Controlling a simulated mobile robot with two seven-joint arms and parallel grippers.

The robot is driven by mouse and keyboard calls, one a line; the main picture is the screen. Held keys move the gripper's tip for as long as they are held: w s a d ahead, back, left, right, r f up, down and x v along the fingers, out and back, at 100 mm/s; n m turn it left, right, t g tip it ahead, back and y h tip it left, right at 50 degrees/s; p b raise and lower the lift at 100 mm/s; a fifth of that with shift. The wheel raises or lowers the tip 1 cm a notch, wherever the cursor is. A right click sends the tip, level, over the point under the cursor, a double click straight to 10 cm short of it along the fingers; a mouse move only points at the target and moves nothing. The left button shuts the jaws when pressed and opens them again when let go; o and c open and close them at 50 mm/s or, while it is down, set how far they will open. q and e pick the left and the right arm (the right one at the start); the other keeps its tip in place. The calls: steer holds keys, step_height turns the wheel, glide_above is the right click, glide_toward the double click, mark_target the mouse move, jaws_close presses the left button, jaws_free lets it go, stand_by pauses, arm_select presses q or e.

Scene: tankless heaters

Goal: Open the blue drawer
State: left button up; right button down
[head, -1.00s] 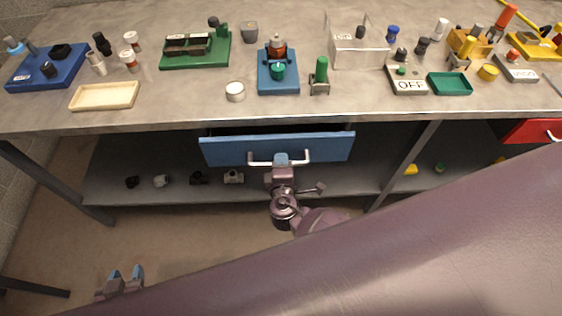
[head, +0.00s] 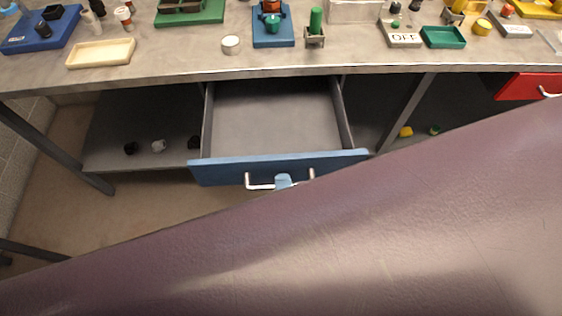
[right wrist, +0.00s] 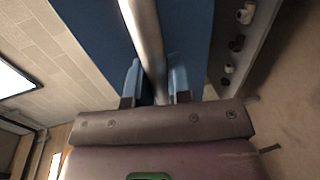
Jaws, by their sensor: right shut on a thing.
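The blue drawer (head: 220,172) under the workbench is pulled well out, and its empty grey inside (head: 275,115) shows in the head view. Its silver bar handle (head: 260,186) runs across the front. My right gripper (head: 284,181) is at the handle, mostly hidden behind my own arm. In the right wrist view my right gripper (right wrist: 157,85) has a blue finger on each side of the handle (right wrist: 145,40) and is shut on it, with the blue drawer front (right wrist: 95,30) behind. My left gripper is not in view.
The workbench top (head: 180,62) above carries several coloured trays and parts. A closed-looking red drawer (head: 525,88) is at the right. A table leg (head: 405,110) stands right of the blue drawer. My arm covers the lower right.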

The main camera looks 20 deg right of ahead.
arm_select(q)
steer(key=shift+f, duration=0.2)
arm_select(e)
steer(key=shift+f+v, duration=0.15)
steer(key=shift+v, duration=0.6)
steer(key=shift+f+v, duration=0.15)
steer(key=shift+v, duration=0.6)
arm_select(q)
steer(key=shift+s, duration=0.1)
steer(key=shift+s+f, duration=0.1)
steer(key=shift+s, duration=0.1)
arm_select(e)
steer(key=c, duration=1.1)
jaws_free()
steer(key=shift+o, duration=0.2)
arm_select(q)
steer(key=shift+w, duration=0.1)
